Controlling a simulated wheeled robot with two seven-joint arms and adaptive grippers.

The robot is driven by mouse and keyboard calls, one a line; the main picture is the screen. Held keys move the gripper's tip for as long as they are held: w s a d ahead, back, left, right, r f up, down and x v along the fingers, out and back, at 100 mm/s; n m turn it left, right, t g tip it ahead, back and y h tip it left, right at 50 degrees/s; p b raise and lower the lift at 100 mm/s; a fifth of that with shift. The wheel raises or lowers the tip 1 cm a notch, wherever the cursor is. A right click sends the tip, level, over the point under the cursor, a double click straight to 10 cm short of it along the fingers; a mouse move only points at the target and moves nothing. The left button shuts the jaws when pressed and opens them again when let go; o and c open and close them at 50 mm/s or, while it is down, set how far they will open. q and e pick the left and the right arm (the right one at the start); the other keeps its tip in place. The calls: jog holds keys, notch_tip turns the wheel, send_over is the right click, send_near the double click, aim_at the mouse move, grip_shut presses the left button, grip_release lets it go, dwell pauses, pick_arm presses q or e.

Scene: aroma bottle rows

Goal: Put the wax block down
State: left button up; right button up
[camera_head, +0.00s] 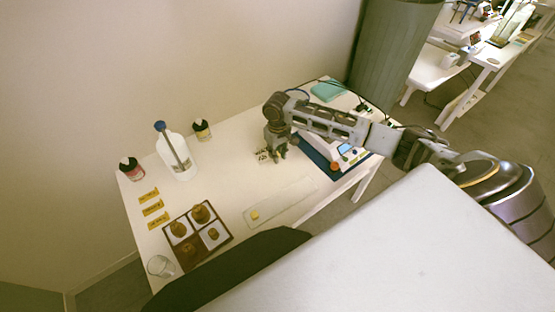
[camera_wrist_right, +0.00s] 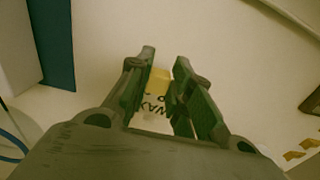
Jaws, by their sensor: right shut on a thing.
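My right gripper (camera_head: 274,156) is low over the table beside the scale. In the right wrist view, its two fingers (camera_wrist_right: 164,62) are shut on a yellow wax block (camera_wrist_right: 160,79). A white label reading WAX (camera_wrist_right: 152,108) shows between the fingers, below the block in the picture. In the head view the block is hidden by the gripper, and part of a printed label (camera_head: 262,156) shows beside it. I cannot tell whether the block touches the table. My left gripper is not in view.
A white scale (camera_head: 345,155) stands on a blue mat (camera_head: 312,157) to the right. A long pale tray (camera_head: 285,200) with a small yellow piece (camera_head: 255,215) lies in front. A brown divided tray (camera_head: 187,262), bottles (camera_head: 202,130), and a glass (camera_head: 160,266) stand left.

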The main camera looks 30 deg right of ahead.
jog(key=shift+f, duration=0.15)
jog(key=shift+f, duration=1.75)
jog(key=shift+f, duration=0.1)
jog(key=o, duration=0.7)
jog(key=shift+o, duration=0.2)
jog(key=shift+r, duration=6.1)
jog(key=shift+o, duration=0.2)
